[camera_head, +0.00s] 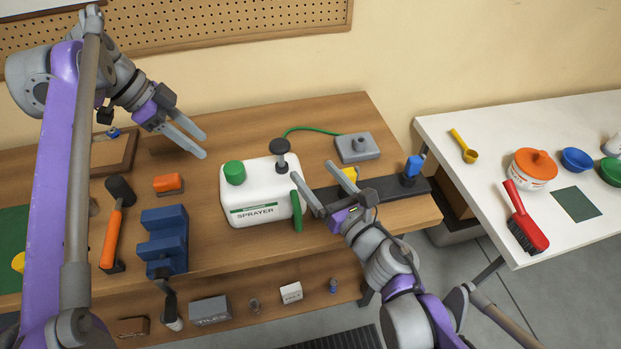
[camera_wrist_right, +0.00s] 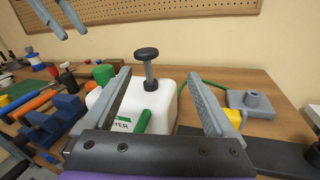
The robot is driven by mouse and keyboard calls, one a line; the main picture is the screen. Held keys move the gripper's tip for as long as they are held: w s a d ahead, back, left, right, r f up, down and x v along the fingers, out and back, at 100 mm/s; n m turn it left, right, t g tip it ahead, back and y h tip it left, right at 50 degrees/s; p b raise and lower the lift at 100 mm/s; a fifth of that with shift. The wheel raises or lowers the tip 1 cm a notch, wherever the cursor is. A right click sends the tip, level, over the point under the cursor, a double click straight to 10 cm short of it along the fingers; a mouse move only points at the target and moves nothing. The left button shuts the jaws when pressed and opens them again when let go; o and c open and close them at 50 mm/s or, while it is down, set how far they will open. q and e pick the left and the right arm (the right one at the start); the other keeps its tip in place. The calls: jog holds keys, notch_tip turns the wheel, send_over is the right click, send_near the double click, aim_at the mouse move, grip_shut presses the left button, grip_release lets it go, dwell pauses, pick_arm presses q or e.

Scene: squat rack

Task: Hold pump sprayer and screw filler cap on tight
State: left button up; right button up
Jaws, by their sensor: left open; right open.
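The pump sprayer (camera_head: 257,196) is a white tank marked SPRAYER, standing upright on the wooden bench. Its green filler cap (camera_head: 234,173) sits on the top left of the tank; whether it is tight I cannot tell. A black pump handle (camera_head: 280,148) rises at the back right. My left gripper (camera_head: 204,146) is open and empty, above and behind the cap to its left. My right gripper (camera_head: 319,189) is open at the tank's right side. In the right wrist view the tank (camera_wrist_right: 160,103) and pump handle (camera_wrist_right: 147,56) show between the open fingers; the cap (camera_wrist_right: 104,73) shows beyond the left finger.
A blue vise (camera_head: 164,240) and an orange-handled hammer (camera_head: 112,232) lie left of the sprayer. A green hose runs to a grey block (camera_head: 357,147) behind right. A dark bar (camera_head: 395,188) lies on the right. A white table (camera_head: 470,125) stands further right.

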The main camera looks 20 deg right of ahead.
aim_at(285, 154)
jog(key=w+a+n, duration=0.1)
jog(key=w, duration=0.2)
jog(key=w+a+n+y, duration=0.1)
jog(key=w+a, duration=0.1)
jog(key=w, duration=0.1)
jog(key=w+a+n, duration=0.1)
jog(key=w+a, duration=0.1)
jog(key=w, duration=0.1)
jog(key=shift+w+a+f+g, duration=0.1)
jog(key=shift+w+a+g, duration=0.1)
jog(key=shift+w+g, duration=0.15)
grip_shut()
dwell(0.4)
dwell(0.5)
